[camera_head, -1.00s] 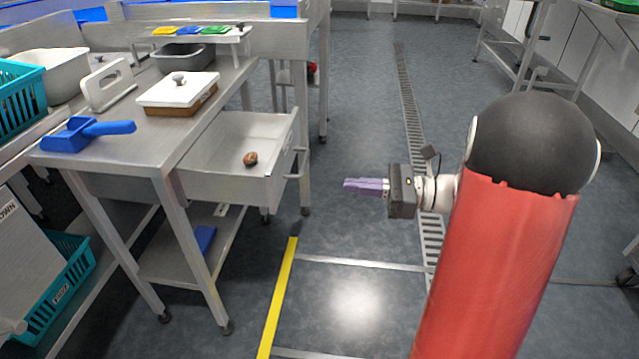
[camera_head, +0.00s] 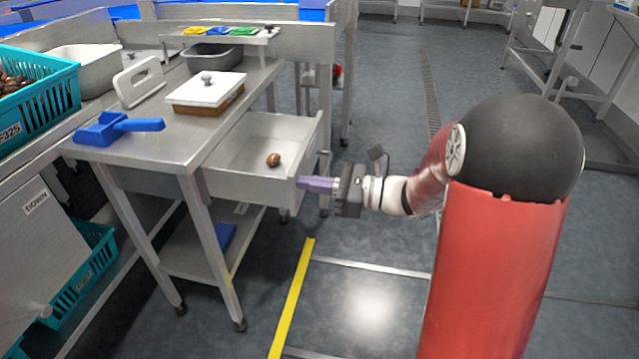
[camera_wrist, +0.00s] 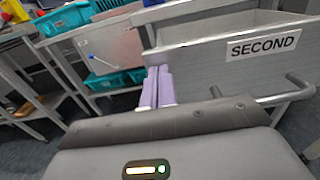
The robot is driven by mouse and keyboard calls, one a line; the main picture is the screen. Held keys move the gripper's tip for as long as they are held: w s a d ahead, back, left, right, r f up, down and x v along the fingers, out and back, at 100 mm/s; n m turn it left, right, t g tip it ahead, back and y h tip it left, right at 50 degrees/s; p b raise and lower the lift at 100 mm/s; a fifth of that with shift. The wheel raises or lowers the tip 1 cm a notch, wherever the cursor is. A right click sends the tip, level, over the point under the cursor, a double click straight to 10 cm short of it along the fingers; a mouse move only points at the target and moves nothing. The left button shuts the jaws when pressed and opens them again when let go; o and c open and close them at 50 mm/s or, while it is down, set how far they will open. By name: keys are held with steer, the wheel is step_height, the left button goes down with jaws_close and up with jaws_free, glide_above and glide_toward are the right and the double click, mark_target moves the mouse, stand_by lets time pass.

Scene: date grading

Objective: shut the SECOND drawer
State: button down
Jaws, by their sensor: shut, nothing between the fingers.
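The drawer (camera_head: 240,187) stands pulled out from the steel table, with one brown date (camera_head: 273,160) lying inside. In the wrist view its front carries the label SECOND (camera_wrist: 263,45), with a bar handle (camera_wrist: 285,92) on the right. My gripper (camera_head: 300,183) has purple fingers, shut and empty. In the head view the fingertips are at the drawer's front face. In the wrist view the fingers (camera_wrist: 157,75) are by the left part of the front, left of the label. I cannot tell whether they touch it.
On the table (camera_head: 150,150) are a blue scoop (camera_head: 115,128), a white-lidded box (camera_head: 207,93) and a white stand (camera_head: 139,82). Teal crates (camera_head: 35,95) stand at the left.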

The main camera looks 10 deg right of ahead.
steer(key=x, duration=1.8)
steer(key=shift+a+f+b, duration=0.1)
steer(key=shift+a+b, duration=0.1)
steer(key=shift+b, duration=0.15)
steer(key=shift+w+a, duration=0.1)
steer(key=shift+a, duration=0.15)
steer(key=shift+r, duration=0.3)
